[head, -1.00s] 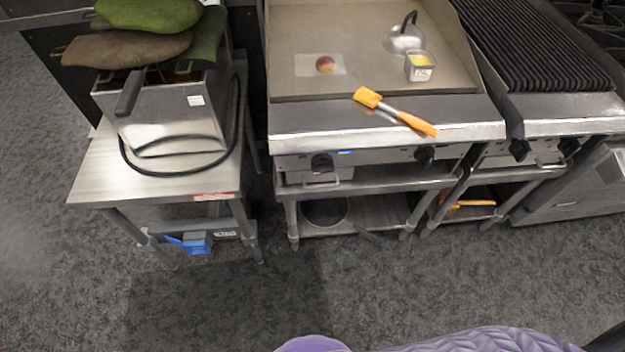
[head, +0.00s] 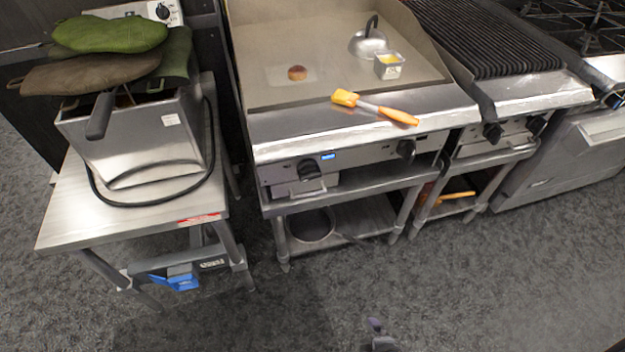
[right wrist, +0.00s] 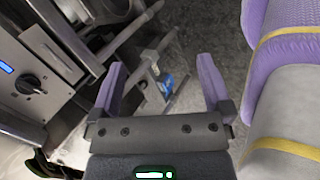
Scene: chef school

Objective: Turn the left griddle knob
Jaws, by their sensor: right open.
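The griddle (head: 340,85) stands ahead of me in the head view, with a black left knob (head: 309,170) on its front panel beside a blue light. A matching right knob (head: 406,149) sits further along the panel. In the right wrist view a black knob (right wrist: 28,83) near a blue light shows at the left edge. A small piece of my own body shows at the bottom of the head view. My left gripper is not in view.
An orange brush (head: 375,107), a patty (head: 297,73), a metal dome (head: 368,42) and a small container (head: 389,66) are on the griddle. A steel side table (head: 75,215) with a fryer (head: 140,140) stands left. The floor in front is clear.

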